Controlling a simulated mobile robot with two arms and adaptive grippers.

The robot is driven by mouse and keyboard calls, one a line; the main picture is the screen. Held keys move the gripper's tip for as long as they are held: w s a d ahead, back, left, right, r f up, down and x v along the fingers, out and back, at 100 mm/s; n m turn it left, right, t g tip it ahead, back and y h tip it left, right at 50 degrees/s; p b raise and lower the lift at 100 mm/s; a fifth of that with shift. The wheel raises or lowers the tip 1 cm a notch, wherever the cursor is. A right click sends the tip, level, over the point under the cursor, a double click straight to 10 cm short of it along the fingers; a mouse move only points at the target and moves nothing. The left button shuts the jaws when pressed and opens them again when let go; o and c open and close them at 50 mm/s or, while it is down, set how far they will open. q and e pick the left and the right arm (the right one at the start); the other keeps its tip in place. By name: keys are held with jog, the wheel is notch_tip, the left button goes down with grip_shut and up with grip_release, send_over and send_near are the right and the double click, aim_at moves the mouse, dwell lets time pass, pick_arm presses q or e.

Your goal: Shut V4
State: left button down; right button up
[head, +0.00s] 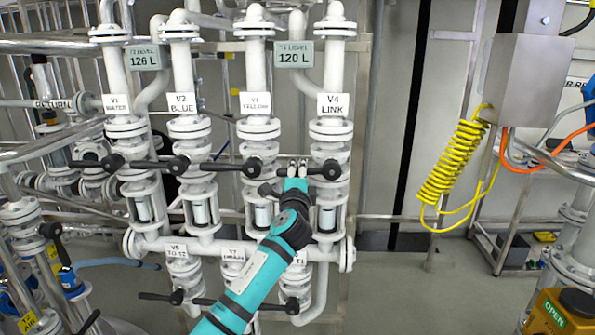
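The V4 valve (331,170) sits on the rightmost vertical white pipe of the rack, under the white "V4 LINK" label (333,104). Its black lever lies roughly level and reaches left from the black hub, across to my gripper. My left gripper (292,169) is at the left end of this lever, with its two pale fingertips close together. The lever's end is partly hidden at the fingers, and I cannot tell whether they grip it. My teal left arm rises from the bottom of the head view. My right gripper is not in view.
The V3 valve (252,167) is close left of my gripper, with V2 (180,165) and V1 (113,162) farther left. Lower black levers (292,305) are near my arm. A yellow coiled hose (452,160) hangs at right. Open floor shows right of the rack.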

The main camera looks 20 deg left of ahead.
pick_arm(q)
jog(key=shift+d+f, duration=0.25)
jog(key=shift+d, duration=0.1)
jog(key=c, duration=1.7)
grip_release()
jog(key=shift+s+r, duration=0.1)
jog(key=shift+s, duration=0.05)
jog(key=shift+c, duration=0.2)
jog(key=o, duration=0.6)
jog(key=shift+s+d+r, duration=0.3)
jog(key=shift+s+r, duration=0.1)
jog(key=shift+r, duration=0.05)
jog(key=shift+w+a+f, duration=0.1)
jog(key=shift+w+a, duration=0.1)
jog(key=shift+a, duration=0.1)
jog(key=v, duration=1.2)
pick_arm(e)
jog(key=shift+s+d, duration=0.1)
